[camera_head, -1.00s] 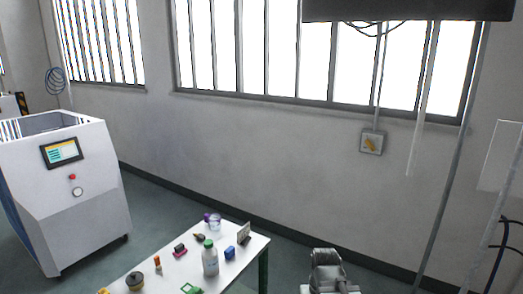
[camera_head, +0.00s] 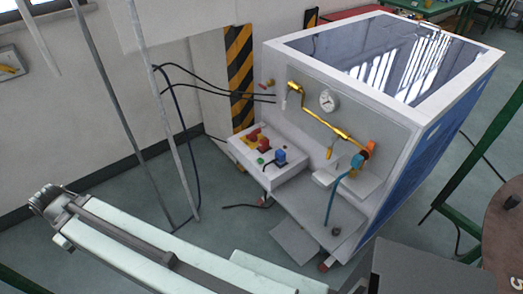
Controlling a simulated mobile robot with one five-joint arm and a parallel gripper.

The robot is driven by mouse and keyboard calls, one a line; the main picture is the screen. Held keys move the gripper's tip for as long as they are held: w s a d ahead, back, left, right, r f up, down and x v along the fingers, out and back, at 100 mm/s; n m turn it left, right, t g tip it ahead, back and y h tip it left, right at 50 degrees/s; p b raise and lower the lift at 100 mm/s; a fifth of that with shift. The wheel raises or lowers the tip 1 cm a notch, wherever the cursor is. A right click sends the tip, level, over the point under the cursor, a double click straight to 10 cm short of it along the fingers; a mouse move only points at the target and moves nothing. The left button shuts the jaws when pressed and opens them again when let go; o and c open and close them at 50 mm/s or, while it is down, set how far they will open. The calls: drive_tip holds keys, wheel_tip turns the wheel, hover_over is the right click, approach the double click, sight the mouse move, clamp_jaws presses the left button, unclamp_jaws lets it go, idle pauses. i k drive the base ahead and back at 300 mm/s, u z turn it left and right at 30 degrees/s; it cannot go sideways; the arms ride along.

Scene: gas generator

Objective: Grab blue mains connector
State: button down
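A blue connector (camera_head: 281,157) stands on top of a white box (camera_head: 258,180) at the foot of the generator, in the middle of the head view. A red part (camera_head: 254,137) and a small green part (camera_head: 260,161) are on the same box. I cannot tell whether the blue connector is plugged in. My pale arm crosses the lower left, and its grey joint is at the left, well apart from the connector. I make out no gripper fingers.
The white and blue generator (camera_head: 290,50) has brass piping (camera_head: 330,125), a gauge (camera_head: 327,101) and a blue-green hose (camera_head: 336,195). Dark cables and a thin pole (camera_head: 168,120) stand left of it. A green-framed table is at the right. Floor between my arm and the box is mostly clear.

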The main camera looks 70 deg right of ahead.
sight(280, 157)
drive_tip(key=z, duration=1.75)
